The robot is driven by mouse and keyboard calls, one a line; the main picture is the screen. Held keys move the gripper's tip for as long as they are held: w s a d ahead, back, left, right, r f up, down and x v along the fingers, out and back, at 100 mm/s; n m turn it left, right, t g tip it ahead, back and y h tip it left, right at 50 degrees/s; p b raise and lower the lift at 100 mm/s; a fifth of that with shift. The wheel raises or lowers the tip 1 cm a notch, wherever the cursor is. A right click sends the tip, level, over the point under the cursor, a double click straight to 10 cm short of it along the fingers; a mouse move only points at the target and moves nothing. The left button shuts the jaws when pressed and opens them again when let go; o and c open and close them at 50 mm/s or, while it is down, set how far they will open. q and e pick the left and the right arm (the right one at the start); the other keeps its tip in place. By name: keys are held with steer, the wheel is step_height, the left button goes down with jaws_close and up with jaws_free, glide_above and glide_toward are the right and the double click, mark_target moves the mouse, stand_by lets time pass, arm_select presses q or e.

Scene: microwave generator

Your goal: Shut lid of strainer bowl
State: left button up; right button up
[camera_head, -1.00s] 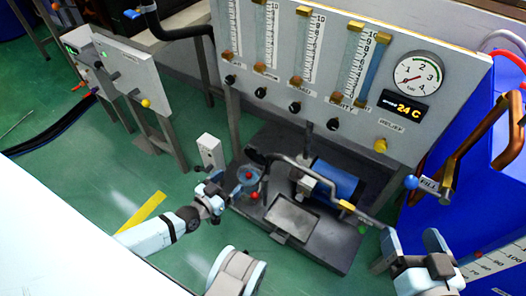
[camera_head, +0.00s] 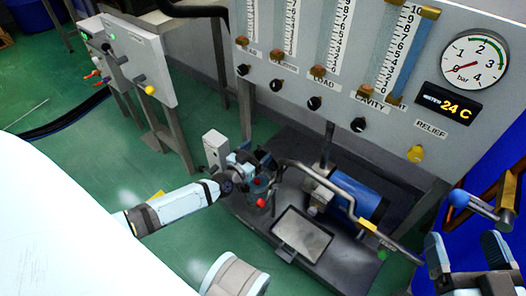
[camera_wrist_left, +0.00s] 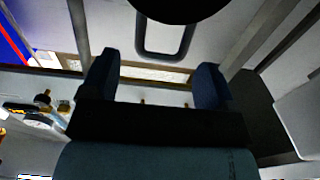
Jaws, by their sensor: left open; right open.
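The strainer bowl (camera_head: 261,191) is a small bluish see-through cup with a red knob, low on the dark skid in the head view. Its lid seems to be the dark piece (camera_head: 264,158) raised behind the bowl; my left gripper partly hides it, so its exact angle is unclear. My left gripper (camera_head: 243,168) is beside the bowl's upper left side; I cannot tell whether it touches. In the left wrist view its two fingers (camera_wrist_left: 155,80) are apart with nothing between them. A dark round shape (camera_wrist_left: 178,8) lies beyond them. My right gripper (camera_head: 467,252) is open and empty at the lower right.
A blue motor (camera_head: 347,193) and a bent grey pipe (camera_head: 318,176) stand right of the bowl. A small grey box (camera_head: 215,150) on a post is close to the left gripper. The gauge panel (camera_head: 400,120) rises behind. Green floor is free at left.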

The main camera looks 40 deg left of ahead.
mark_target(263, 147)
arm_select(q)
steer(key=shift+w+d+b, duration=0.15)
steer(key=shift+w+b, duration=0.25)
steer(key=shift+w, duration=1.2)
arm_select(e)
steer(key=shift+w+d+r+n, duration=0.1)
steer(key=shift+w+d+n, duration=0.1)
steer(key=shift+n, duration=0.3)
